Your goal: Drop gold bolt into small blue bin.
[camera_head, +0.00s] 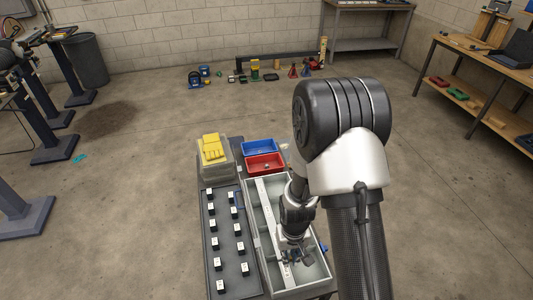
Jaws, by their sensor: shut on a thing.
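The small blue bin (260,144) stands at the back of the work table, right of the yellow gloves. My gripper (294,261) is low over the long grey tray, towards its front end and well in front of the blue bin. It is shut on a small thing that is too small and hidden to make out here. I cannot pick out a gold bolt in this view.
A red bin (257,169) with a small item in it stands between the blue bin and the grey tray (320,272). Yellow gloves (213,149) lie on a box at the left.

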